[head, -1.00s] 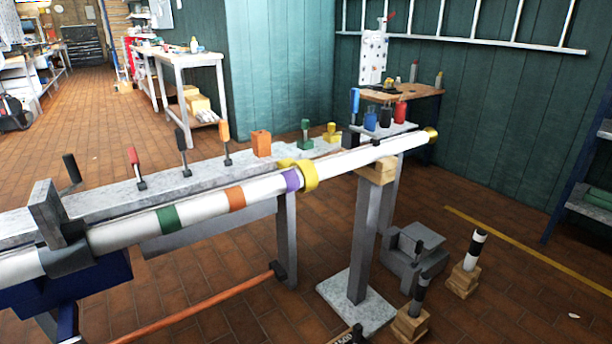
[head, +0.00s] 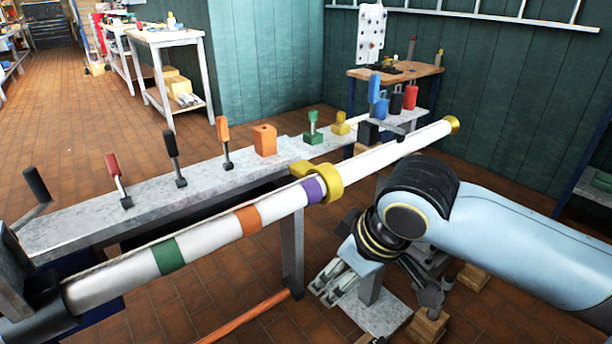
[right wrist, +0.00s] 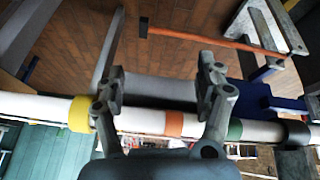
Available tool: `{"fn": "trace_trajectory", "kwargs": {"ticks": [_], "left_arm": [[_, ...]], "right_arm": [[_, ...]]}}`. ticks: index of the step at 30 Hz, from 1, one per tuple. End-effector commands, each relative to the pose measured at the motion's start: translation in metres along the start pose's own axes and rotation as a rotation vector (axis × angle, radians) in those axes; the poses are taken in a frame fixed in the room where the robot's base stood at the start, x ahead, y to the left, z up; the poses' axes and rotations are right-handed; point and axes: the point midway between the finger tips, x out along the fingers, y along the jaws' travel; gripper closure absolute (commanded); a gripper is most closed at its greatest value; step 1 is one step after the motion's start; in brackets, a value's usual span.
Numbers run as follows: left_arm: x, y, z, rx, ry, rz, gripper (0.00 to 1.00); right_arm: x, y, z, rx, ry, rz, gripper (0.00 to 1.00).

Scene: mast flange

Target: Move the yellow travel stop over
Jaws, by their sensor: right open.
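The yellow travel stop (head: 334,184) is a ring with a small lug around the white mast (head: 205,240), touching or close beside the purple band (head: 315,190). In the right wrist view the yellow ring (right wrist: 79,114) lies left of my fingers. My right gripper (head: 332,284) is open and empty, below and in front of the mast, apart from the stop in the head view. In the right wrist view its two fingers (right wrist: 163,80) are spread, with the mast and its orange band (right wrist: 173,123) behind them. My left gripper is not in view.
Orange (head: 247,220) and green (head: 168,256) bands mark the mast. A grey bench (head: 90,214) behind it carries several upright handles and an orange block (head: 264,140). A yellow block (head: 340,124) also stands there. A gold cap (head: 454,124) ends the mast.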

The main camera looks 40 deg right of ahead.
Motion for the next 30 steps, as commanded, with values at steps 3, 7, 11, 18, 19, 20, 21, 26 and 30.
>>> {"fn": "trace_trajectory", "kwargs": {"ticks": [3, 7, 11, 18, 19, 20, 21, 26, 30], "left_arm": [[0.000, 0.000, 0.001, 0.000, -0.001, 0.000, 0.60], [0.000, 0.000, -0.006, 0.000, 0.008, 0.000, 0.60], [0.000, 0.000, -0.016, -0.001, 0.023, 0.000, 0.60], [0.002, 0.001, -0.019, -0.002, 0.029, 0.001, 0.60], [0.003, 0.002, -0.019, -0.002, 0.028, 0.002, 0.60], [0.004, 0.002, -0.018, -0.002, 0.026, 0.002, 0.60], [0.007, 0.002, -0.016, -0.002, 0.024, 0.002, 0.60], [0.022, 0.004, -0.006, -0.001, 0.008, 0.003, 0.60], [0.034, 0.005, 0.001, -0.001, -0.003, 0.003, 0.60]], "right_arm": [[0.009, 0.027, -0.034, 0.007, 0.068, 0.005, 0.29], [0.018, 0.064, -0.075, 0.041, 0.146, 0.010, 0.29], [0.019, 0.112, -0.122, 0.097, 0.232, 0.020, 0.29], [0.006, 0.180, -0.184, 0.197, 0.355, 0.031, 0.29], [0.007, 0.182, -0.186, 0.202, 0.360, 0.030, 0.29], [0.009, 0.184, -0.189, 0.206, 0.364, 0.030, 0.29], [0.014, 0.185, -0.190, 0.209, 0.365, 0.030, 0.29], [0.043, 0.185, -0.199, 0.211, 0.364, 0.027, 0.29], [0.070, 0.186, -0.208, 0.209, 0.363, 0.028, 0.29]]}}
